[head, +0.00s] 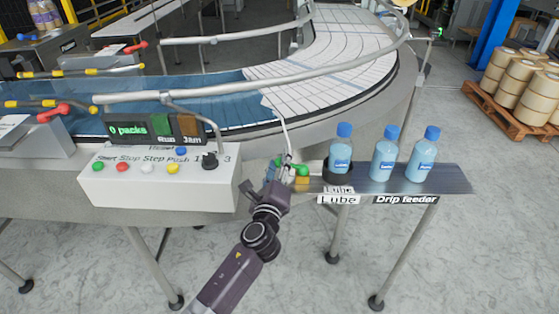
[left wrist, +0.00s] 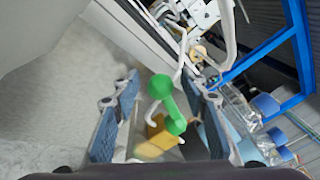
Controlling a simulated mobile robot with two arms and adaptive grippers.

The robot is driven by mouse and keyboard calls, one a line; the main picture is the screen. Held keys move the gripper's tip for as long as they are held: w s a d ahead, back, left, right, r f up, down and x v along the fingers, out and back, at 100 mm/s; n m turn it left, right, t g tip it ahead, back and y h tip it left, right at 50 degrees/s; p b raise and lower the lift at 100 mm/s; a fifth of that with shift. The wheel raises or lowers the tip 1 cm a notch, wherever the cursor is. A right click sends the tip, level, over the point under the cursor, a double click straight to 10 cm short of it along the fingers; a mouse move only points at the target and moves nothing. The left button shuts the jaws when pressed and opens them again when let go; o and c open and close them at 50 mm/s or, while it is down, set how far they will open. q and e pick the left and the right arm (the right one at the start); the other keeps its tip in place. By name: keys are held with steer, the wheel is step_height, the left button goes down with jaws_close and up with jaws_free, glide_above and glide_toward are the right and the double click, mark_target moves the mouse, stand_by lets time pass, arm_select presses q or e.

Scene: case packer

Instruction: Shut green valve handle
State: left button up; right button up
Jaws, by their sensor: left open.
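The green valve handle (head: 302,171) sits by a brass-coloured valve body (head: 301,183) at the left end of the drip feeder shelf (head: 455,180). My left gripper (head: 281,170) is just left of it in the head view, partly overlapping the valve area. In the left wrist view, the green handle (left wrist: 160,88) with its rounded ends appears between the two open blue-padded fingers of my left gripper (left wrist: 162,84). The brass block (left wrist: 158,138) shows below it. I cannot tell whether a finger touches the handle. My right gripper is not in view.
Several blue-capped bottles (head: 384,158) stand on the shelf right of the valve. A white control box (head: 160,185) with buttons is to the left. The curved conveyor (head: 330,45) and its rail lie behind. Open floor (head: 500,260) is at the right.

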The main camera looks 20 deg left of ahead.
arm_select(q)
steer(key=shift+w, duration=0.2)
jaws_close()
steer(key=shift+a, duration=0.1)
stand_by(0.4)
